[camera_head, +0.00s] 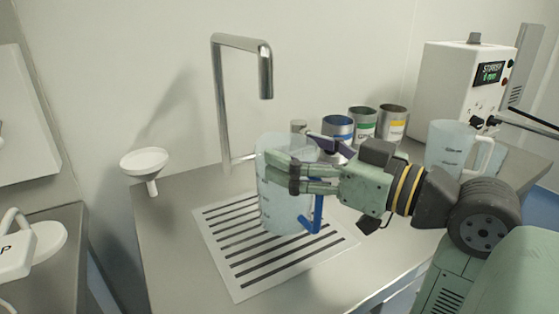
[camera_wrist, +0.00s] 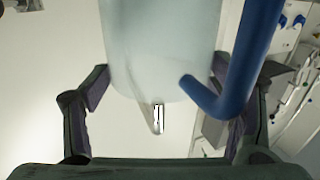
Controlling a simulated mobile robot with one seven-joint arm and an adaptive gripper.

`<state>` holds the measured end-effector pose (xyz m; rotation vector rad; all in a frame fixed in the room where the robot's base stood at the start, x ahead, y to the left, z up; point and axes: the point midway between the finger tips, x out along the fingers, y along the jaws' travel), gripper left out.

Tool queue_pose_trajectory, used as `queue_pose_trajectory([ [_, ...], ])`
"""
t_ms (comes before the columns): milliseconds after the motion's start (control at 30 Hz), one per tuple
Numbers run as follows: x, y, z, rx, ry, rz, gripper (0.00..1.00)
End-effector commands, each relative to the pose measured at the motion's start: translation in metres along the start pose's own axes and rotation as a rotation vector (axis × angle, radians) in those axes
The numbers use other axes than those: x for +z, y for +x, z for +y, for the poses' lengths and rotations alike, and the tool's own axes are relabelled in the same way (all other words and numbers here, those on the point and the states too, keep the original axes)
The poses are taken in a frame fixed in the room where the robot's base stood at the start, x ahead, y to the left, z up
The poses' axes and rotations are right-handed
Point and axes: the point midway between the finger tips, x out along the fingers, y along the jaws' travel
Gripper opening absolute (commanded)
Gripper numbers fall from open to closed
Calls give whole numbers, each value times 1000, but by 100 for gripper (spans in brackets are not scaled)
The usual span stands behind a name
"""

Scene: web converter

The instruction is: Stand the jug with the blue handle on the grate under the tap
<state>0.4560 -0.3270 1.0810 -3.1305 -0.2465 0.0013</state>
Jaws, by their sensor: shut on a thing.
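The jug with the blue handle (camera_head: 282,212) is translucent pale blue and looks upright over the grate (camera_head: 228,262). I cannot tell whether its base touches the grate. My gripper (camera_head: 283,172) is shut around the jug's body from the right. The blue handle (camera_head: 318,215) hangs on the near right side, partly hidden by my gripper.
Another clear jug (camera_head: 447,146) stands at right, near a white device with a display (camera_head: 466,78). Several cans with coloured labels (camera_head: 364,124) stand behind my gripper. A white funnel (camera_head: 145,163) is at left. The counter left of the grate is clear.

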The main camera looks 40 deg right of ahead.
Motion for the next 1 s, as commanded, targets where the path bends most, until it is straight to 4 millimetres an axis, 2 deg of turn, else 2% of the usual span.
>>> queue_pose_trajectory([
  [100, 0, 24, 2, -2, 2, 1, 32],
  [233, 2, 37, 3, -1, -1, 1, 32],
  [333, 7, 39, 4, 1, 2, 1, 32],
  [600, 37, 38, 4, 1, 2, 1, 32],
  [1000, 44, 39, 3, 0, -1, 1, 32],
])
